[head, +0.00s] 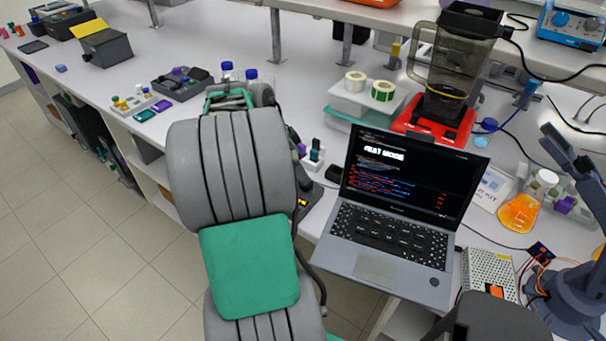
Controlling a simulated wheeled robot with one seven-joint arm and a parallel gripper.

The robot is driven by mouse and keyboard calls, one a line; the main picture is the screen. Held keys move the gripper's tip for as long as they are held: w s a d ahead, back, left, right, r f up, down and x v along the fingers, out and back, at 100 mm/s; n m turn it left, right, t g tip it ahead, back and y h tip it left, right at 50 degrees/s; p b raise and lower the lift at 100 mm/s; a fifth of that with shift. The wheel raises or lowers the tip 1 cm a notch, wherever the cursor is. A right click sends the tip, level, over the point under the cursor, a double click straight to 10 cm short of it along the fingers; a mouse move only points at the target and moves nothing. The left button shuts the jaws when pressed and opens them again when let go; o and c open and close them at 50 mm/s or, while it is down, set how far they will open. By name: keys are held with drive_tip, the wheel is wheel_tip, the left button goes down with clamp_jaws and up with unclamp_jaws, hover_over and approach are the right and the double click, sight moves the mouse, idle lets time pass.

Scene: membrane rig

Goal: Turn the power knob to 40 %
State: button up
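My grey arm with a green panel rises through the middle of the head view and reaches over the bench. It hides my gripper; no fingertips show, only grey and green parts at the arm's far end. No knob can be made out for certain as the power knob. A dark device (305,202) with a small orange display sits at the bench edge, mostly hidden behind my arm. A blue box (572,22) with round knobs stands at the top right; its markings are too small to read.
An open laptop (374,268) stands right of my arm. Behind it is a red-based blender (436,118). An orange flask (518,213) and a small blue-grey robot arm (577,290) are at the right. Bottles (251,78) stand beyond my arm's end. Tiled floor is free at the left.

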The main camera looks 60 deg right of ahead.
drive_tip(key=p+x, duration=0.1)
drive_tip(key=x, duration=0.5)
drive_tip(key=shift+f, duration=0.15)
drive_tip(key=shift+w, duration=0.1)
drive_tip(key=shift+c, duration=0.5)
clamp_jaws()
